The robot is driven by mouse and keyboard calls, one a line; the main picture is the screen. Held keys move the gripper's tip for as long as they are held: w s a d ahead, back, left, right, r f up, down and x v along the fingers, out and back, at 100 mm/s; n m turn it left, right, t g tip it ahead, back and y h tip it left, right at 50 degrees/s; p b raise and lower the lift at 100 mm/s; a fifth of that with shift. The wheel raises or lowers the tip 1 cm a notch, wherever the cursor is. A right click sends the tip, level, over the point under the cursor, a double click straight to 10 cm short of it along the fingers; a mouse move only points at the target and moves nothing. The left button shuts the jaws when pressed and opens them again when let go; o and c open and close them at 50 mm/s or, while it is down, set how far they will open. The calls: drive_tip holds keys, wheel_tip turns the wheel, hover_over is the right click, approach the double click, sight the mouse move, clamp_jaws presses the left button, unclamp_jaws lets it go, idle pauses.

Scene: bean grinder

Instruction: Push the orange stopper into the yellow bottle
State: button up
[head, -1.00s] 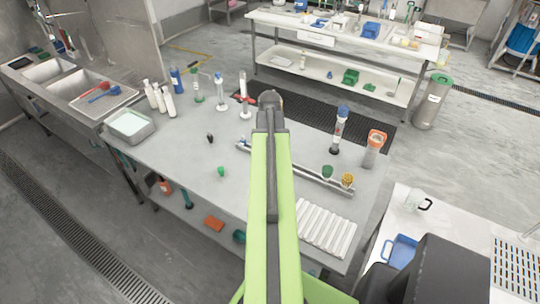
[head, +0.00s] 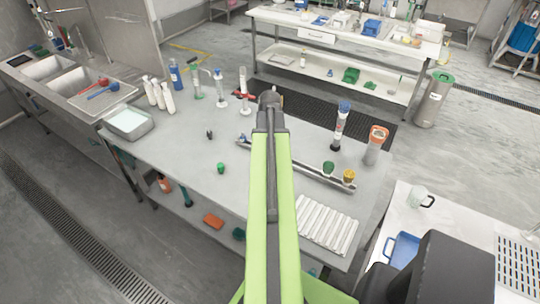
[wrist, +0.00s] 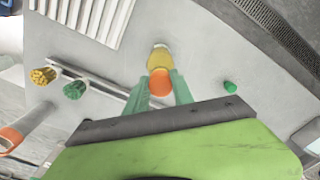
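In the wrist view, the orange stopper (wrist: 160,84) is between the two green fingers of my gripper (wrist: 160,88). The fingers lie close against it on both sides and appear shut on it. The yellow bottle (wrist: 159,59) shows just beyond the stopper and in line with it, partly covered by it. Whether the stopper touches the bottle or sits in its mouth cannot be told from this angle. In the head view, my green arm hides the gripper, stopper and bottle.
A small green piece (head: 221,168) stands left of my arm. White ribbed rack (head: 327,225) and orange-topped cylinder (head: 376,145) are at right.

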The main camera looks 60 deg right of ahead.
drive_tip(key=o, duration=0.5)
drive_tip(key=shift+o, duration=0.2)
wheel_tip(320, 180, up, 18)
drive_tip(key=p, duration=1.7)
drive_tip(key=shift+f+p, duration=0.25)
drive_tip(key=shift+p, duration=0.05)
